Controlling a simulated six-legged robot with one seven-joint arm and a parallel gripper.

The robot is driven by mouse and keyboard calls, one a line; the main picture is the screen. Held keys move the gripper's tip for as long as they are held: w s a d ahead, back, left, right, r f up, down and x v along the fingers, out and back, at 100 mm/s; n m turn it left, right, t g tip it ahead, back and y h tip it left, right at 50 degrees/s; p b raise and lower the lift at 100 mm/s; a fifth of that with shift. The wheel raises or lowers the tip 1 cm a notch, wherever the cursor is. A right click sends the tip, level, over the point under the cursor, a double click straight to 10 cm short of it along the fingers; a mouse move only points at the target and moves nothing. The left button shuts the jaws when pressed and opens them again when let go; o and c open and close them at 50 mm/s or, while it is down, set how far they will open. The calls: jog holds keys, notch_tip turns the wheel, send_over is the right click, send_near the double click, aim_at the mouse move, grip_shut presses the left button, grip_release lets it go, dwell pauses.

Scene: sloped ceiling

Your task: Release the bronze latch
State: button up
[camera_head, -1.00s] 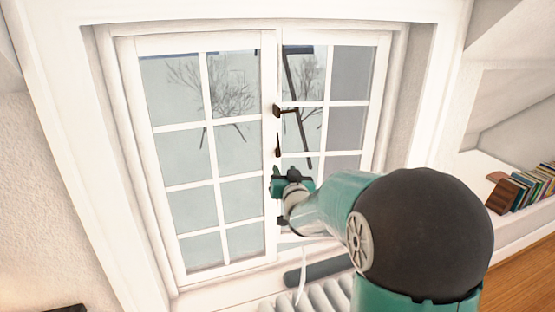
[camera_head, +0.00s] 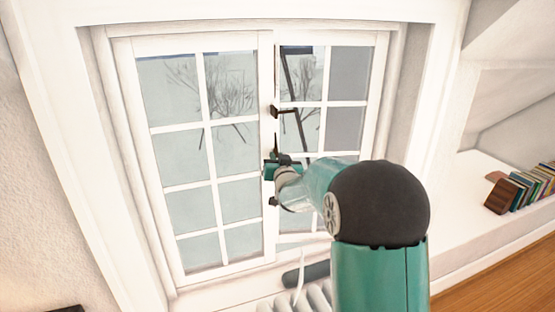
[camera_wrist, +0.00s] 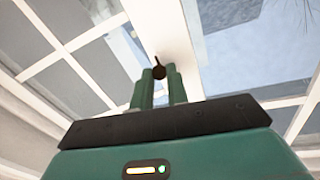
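A tall white double window (camera_head: 265,60) has dark brown latch parts along its middle stile. The upper latch (camera_head: 275,111) has a handle pointing right. Below it a slim latch lever (camera_head: 275,144) points upward, its lower part hidden by my gripper (camera_head: 270,170). The colour is too dark to tell which is bronze. In the wrist view, my gripper's two green fingers (camera_wrist: 160,82) stand apart with a narrow gap. A dark latch knob (camera_wrist: 159,72) with a thin lever shows between their tips; I cannot tell whether they touch it.
Another dark fitting (camera_head: 272,202) sits lower on the stile. A white radiator (camera_head: 315,298) is below the window. Books (camera_head: 535,185) stand on a ledge at the right. The window panes look closed, with bare trees outside.

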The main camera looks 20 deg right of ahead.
aim_at(275, 148)
grip_shut()
jog(key=shift+s+r+g, duration=0.15)
jog(key=shift+r+g, duration=0.35)
jog(key=shift+r, duration=0.15)
jog(key=shift+s+a+r+g+y, duration=0.1)
jog(key=shift+r+g+y, duration=0.05)
jog(key=shift+r+g, duration=0.4)
jog(key=shift+s+r+g+y, duration=0.15)
jog(key=shift+r+g, duration=0.25)
jog(key=shift+g, duration=0.25)
jog(key=o, duration=0.7)
grip_release()
jog(key=shift+o, duration=0.2)
jog(key=v, duration=1.3)
jog(key=shift+s+r, duration=0.2)
jog(key=shift+s, duration=0.1)
